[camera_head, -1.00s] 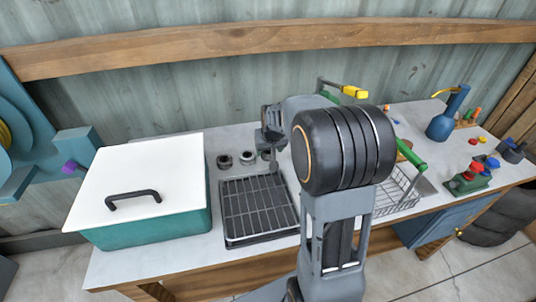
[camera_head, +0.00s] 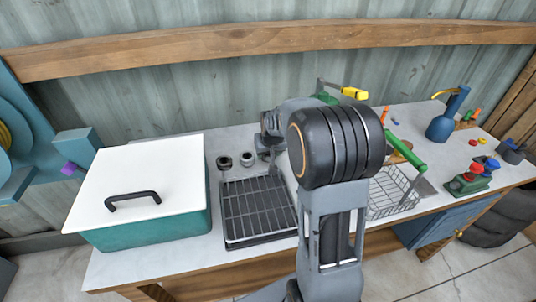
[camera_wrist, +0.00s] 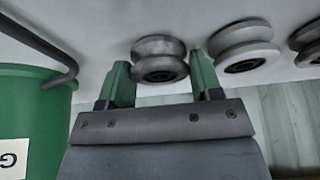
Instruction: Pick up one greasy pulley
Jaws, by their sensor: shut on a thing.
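In the wrist view a grey, dark-smudged grooved pulley (camera_wrist: 160,60) sits between the two green fingers of my gripper (camera_wrist: 162,76). The fingers are shut on it. A paler grey pulley (camera_wrist: 242,46) is just right of the right finger, and a darker brownish pulley (camera_wrist: 308,42) is at the right edge, partly cut off. In the head view two pulleys stand on the bench, one at left (camera_head: 224,162) and one beside it (camera_head: 247,159). My gripper (camera_head: 267,150) is right of them, at the held pulley, mostly hidden by my arm.
A teal box (camera_head: 160,233) with a white lid stands left on the bench. A black rack (camera_head: 258,208) lies in front of the pulleys, and a wire basket (camera_head: 392,196) is to the right. A green container (camera_wrist: 35,110) with a dark handle is close by in the wrist view.

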